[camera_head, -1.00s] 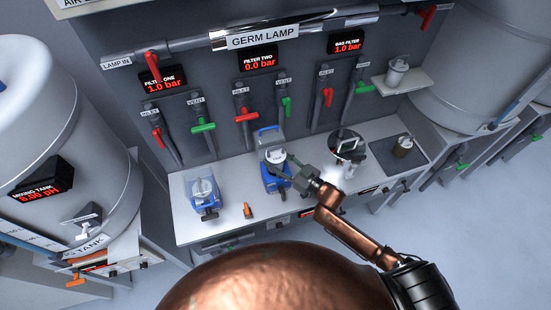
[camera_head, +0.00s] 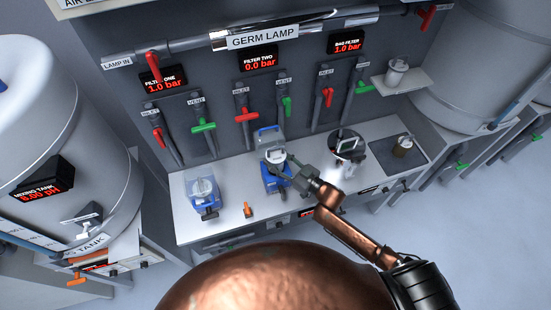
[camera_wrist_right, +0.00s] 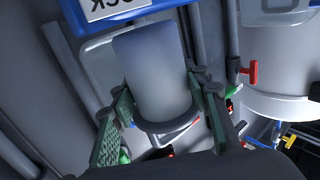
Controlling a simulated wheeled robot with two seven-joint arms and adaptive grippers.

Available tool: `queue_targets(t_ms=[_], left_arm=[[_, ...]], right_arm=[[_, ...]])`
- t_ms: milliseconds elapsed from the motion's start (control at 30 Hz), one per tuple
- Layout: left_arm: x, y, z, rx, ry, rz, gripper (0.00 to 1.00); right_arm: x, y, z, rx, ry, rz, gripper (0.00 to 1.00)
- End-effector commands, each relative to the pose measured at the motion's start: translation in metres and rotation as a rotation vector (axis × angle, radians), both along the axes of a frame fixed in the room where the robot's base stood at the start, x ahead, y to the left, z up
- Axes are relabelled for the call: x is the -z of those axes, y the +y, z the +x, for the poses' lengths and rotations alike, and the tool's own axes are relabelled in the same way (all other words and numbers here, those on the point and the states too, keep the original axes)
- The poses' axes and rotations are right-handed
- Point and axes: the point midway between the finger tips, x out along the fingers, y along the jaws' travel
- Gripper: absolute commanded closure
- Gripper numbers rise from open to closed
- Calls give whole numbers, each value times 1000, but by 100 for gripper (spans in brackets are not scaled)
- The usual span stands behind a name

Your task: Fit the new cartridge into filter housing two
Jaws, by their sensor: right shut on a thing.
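The right gripper (camera_head: 288,165) is at filter housing two (camera_head: 275,184), a blue housing on the bench with its blue lid (camera_head: 268,136) raised behind. The gripper is shut on the new cartridge (camera_head: 274,156), a white cylinder at the housing's mouth. In the right wrist view the cartridge (camera_wrist_right: 152,72) stands between the two green-padded fingers (camera_wrist_right: 165,125). The blue lid with a white label (camera_wrist_right: 110,8) is just beyond it. I cannot tell how deep the cartridge sits in the housing. My left gripper is not in view.
Filter housing one (camera_head: 203,194) stands left on the bench, with a small orange tool (camera_head: 248,210) beside it. The bag filter housing (camera_head: 347,145) is to the right. Red and green valve handles line the wall. The filter two display (camera_head: 259,62) reads 0.0 bar.

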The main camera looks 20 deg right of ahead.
Motion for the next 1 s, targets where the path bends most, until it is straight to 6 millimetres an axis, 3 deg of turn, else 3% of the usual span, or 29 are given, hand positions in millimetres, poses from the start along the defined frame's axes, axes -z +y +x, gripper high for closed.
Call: queue_targets(t_ms=[1000], left_arm=[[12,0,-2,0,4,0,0]], right_arm=[[19,0,0,0,-1,1,88]])
